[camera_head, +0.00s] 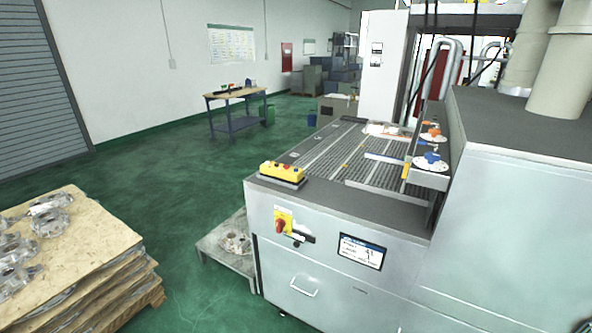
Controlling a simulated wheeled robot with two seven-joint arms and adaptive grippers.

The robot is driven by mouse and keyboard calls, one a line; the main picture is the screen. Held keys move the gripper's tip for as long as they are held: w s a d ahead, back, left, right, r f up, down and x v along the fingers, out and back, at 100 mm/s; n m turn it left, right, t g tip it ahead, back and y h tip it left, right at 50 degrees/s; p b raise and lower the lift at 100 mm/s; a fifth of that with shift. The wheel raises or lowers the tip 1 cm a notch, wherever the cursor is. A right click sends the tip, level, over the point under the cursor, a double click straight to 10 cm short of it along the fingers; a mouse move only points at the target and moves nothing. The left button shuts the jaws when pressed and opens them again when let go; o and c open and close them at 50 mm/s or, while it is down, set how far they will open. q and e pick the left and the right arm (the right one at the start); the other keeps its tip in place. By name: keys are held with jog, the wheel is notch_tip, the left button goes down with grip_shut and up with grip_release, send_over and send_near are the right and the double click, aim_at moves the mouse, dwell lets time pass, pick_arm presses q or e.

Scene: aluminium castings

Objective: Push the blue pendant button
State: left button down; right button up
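A yellow pendant box (282,171) lies on the front left corner of the grey machine's top. It has several small buttons along its top; they are too small for me to tell which one is blue. A blue knob-like part (431,157) sits on a white round plate at the right side of the machine's bed, with an orange one (433,131) behind it. I cannot tell whether either is a button. Neither of my grippers shows in this view.
The grey machine (330,222) carries a red-and-yellow switch (281,222) and a small screen (361,251) on its front. A stacked pallet (95,240) with metal castings stands at left. A workbench (236,95) is farther back. Green floor (190,200) is clear between.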

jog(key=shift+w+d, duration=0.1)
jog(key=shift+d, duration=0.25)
